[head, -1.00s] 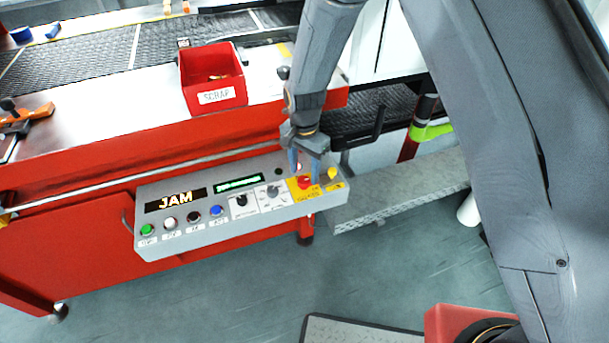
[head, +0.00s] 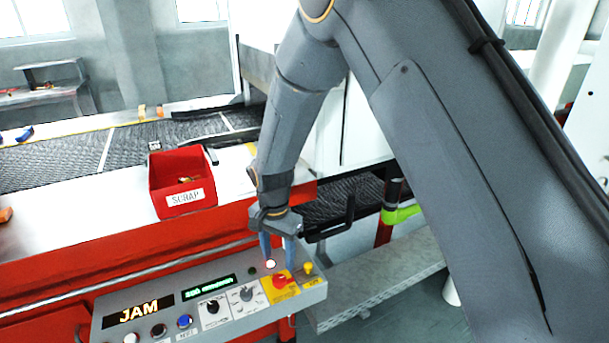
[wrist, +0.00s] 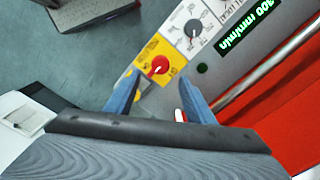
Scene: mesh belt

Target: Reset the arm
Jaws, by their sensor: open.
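My gripper (head: 278,248) hangs pointing down over the right end of the grey control panel (head: 118,305). Its blue fingers are apart with nothing between them, and in the wrist view the open fingers (wrist: 150,100) also show. A red knob on a yellow plate (head: 281,282) lies just below the fingers; it shows in the wrist view too (wrist: 159,65). I cannot tell whether the fingers touch the panel.
A red SCRAP bin (head: 183,183) stands on the red machine's top, left of my arm. The dark mesh belt (head: 75,155) runs behind it. A grey metal ledge (head: 385,282) is right of the panel. A yellow knob (head: 308,268) sits at the panel's right end.

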